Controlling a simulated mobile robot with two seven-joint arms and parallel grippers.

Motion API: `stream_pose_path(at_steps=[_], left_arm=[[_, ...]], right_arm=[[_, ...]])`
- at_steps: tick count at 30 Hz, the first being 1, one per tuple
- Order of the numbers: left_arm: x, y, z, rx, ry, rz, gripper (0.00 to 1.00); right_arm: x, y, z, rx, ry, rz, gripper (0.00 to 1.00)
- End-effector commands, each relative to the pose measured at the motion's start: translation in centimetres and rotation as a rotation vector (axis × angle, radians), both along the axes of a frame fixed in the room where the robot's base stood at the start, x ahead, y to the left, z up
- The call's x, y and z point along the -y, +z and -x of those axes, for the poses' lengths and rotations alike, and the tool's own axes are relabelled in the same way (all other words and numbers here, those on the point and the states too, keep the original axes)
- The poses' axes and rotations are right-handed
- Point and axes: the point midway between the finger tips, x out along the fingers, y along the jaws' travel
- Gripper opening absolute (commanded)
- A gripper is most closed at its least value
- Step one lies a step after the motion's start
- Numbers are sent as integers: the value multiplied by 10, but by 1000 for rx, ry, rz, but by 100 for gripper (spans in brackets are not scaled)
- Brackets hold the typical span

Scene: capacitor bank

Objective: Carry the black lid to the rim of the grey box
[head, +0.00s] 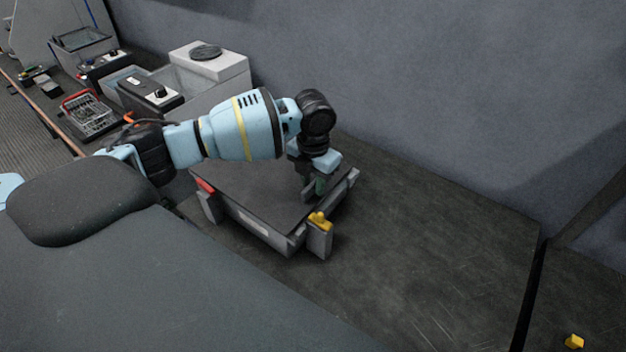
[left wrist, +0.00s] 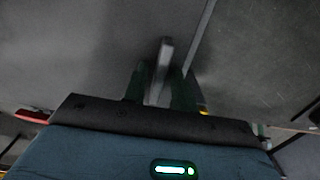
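The black lid (head: 250,188) is a dark flat plate lying over the grey box (head: 262,231); I cannot tell whether it sits fully on the rim. My left gripper (head: 313,186) is above the lid's right part, pointing down. In the left wrist view, its two green fingers (left wrist: 160,85) stand on either side of a grey upright bar (left wrist: 165,58), which looks like the lid's handle. A gap shows between the left finger and the bar, so the gripper looks open around it. The lid's surface (left wrist: 75,50) fills the left of that view. My right gripper is not in view.
A yellow-topped grey post (head: 320,238) stands at the box's near right corner.

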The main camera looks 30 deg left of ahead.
Motion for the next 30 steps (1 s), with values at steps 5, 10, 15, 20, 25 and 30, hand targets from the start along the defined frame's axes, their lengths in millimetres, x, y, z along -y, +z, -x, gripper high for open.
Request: stream_pose_path(at_steps=[5,10,15,20,25,30], left_arm=[[0,0,0,0,0,0,32],[0,2,0,1,0,0,32],[0,19,-1,5,-1,0,32],[1,49,-1,6,-1,2,32],[1,83,-1,4,0,1,32],[2,108,0,1,-1,1,32]], right_arm=[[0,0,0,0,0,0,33],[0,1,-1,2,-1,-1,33],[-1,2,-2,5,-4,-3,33],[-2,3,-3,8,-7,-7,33],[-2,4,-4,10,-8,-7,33],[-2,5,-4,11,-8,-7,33]])
